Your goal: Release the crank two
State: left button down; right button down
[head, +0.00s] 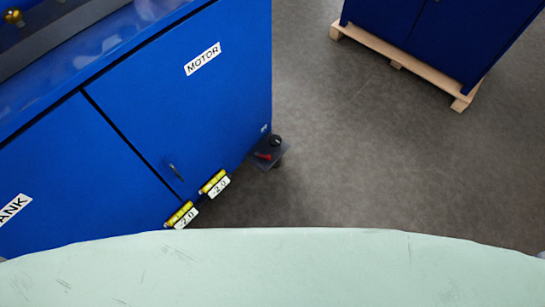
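No crank marked two can be made out. I cannot tell whether this is the crank. Two yellow cylinders with white tags stand along the cabinet's lower edge, one nearer (179,214) and one farther (213,182). Their tags appear to read 2.0, perhaps with a minus sign. Neither of my grippers shows in the head view.
A cut-off label ending in ANK (12,209) is at left. A second blue cabinet (430,30) stands on a wooden pallet (395,63). Grey floor (385,160) between is clear.

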aim_at(257, 154)
jog(key=u, duration=0.3)
jog(key=i+l+u, duration=0.15)
jog(key=l+u, duration=0.2)
jog(key=l, duration=0.4)
jog(key=l+u, duration=0.4)
jog(key=l, duration=0.35)
jog(key=l+u, duration=0.1)
jog(key=l, duration=2.35)
